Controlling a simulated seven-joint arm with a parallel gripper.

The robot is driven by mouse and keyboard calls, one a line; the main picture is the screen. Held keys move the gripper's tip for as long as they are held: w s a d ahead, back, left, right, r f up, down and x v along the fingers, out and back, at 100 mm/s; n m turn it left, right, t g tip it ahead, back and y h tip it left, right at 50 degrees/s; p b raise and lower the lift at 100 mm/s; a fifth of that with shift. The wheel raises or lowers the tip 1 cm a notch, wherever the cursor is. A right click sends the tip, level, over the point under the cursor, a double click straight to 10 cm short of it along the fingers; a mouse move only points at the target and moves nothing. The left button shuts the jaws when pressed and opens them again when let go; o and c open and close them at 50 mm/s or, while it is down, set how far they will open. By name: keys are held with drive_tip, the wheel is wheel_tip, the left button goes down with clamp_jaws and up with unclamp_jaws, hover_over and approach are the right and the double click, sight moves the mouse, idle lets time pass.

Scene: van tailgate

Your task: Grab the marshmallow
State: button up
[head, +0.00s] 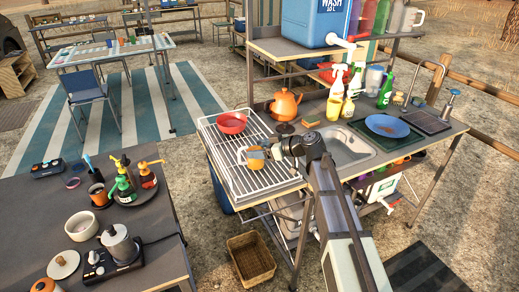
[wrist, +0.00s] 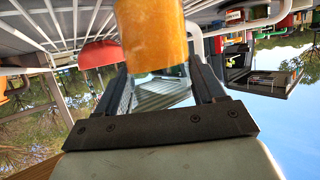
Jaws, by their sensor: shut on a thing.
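I cannot make out a marshmallow in either view. My gripper (head: 270,151) is over the right part of the white wire rack (head: 222,168) in the head view. It is shut on an orange-yellow cup-like thing (head: 255,160) with a pale handle on its left side. In the wrist view the fingers (wrist: 158,80) stand on either side of this orange cylinder (wrist: 150,35), and its far end is cut off by the picture edge. I cannot tell whether it touches the rack.
A red bowl (head: 231,122) sits on the rack. An orange kettle (head: 285,104) stands behind, near the sink (head: 347,147). A blue plate (head: 387,126) and several bottles are to the right. A lower-left table (head: 142,222) holds a burner and pump bottles. A wicker basket (head: 251,257) is below.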

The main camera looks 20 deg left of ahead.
drive_tip(key=o, duration=1.5)
drive_tip(key=v, duration=1.1)
drive_tip(key=shift+s+d+r, duration=0.1)
drive_tip(key=shift+d+r, duration=0.05)
drive_tip(key=shift+d, duration=0.05)
drive_tip(key=shift+d+r, duration=0.1)
drive_tip(key=shift+d, duration=0.1)
drive_tip(key=shift+c, duration=1.4)
drive_tip(key=c, duration=1.1)
